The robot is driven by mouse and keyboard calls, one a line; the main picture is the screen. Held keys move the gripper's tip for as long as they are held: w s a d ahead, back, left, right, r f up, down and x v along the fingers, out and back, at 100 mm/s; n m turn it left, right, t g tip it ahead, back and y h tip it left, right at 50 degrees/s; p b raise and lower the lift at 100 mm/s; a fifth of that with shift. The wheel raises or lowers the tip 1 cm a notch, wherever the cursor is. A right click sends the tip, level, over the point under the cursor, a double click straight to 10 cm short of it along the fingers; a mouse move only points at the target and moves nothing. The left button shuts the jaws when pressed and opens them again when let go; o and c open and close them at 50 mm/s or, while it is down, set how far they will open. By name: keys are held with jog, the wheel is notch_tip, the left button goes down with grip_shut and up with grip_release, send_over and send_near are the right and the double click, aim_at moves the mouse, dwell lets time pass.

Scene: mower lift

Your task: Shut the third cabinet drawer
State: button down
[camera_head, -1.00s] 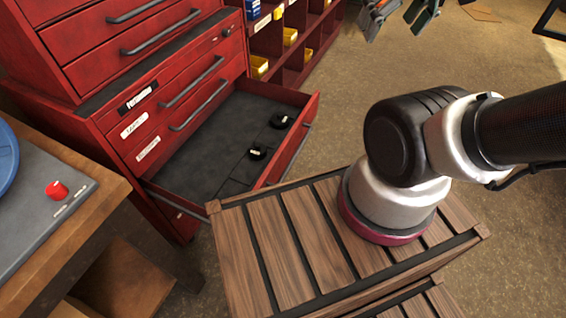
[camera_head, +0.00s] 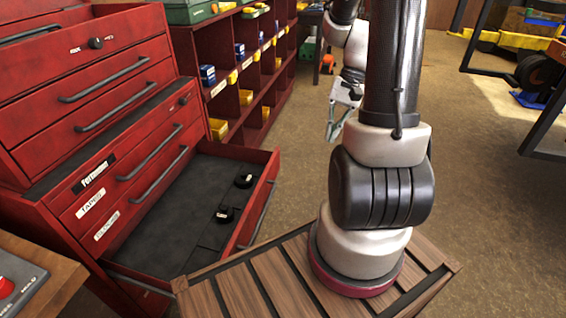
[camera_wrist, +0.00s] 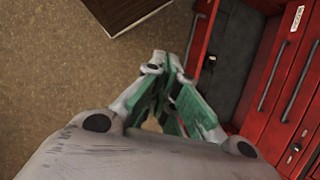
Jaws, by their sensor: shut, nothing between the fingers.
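The red cabinet (camera_head: 60,205) stands at the left in the head view. One low drawer (camera_head: 262,200) is pulled far out, with two small black round items (camera_head: 225,214) on its dark lining. The drawers above it are shut. My gripper (camera_head: 331,138) is beyond the open drawer, to the right of the shelves, apart from the cabinet. In the wrist view my gripper (camera_wrist: 172,128) has its green-padded fingers together and empty. The open drawer (camera_wrist: 232,60) shows there to the right of the fingers, with the cabinet's handles beyond.
A red shelf unit (camera_head: 240,95) with yellow and blue bins stands behind the cabinet. A slatted wooden platform (camera_head: 265,285) is under my arm, close to the drawer's near corner. A workbench edge (camera_head: 50,275) is lower left.

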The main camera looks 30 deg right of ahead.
jog(key=w+d+f+m+t+y, duration=0.1)
jog(key=w+d+f+m+y, duration=0.2)
jog(key=f, duration=0.5)
jog(key=w+f+m+t, duration=0.2)
jog(key=w+f+m, duration=0.1)
jog(key=f+m, duration=0.4)
jog(key=m+t+h, duration=0.1)
jog(key=m+t, duration=0.4)
jog(key=m, duration=0.3)
send_near(274, 166)
notch_tip(274, 166, down, 3)
jog(key=d, duration=0.1)
jog(key=w+a, duration=0.3)
jog(key=shift+f, duration=0.4)
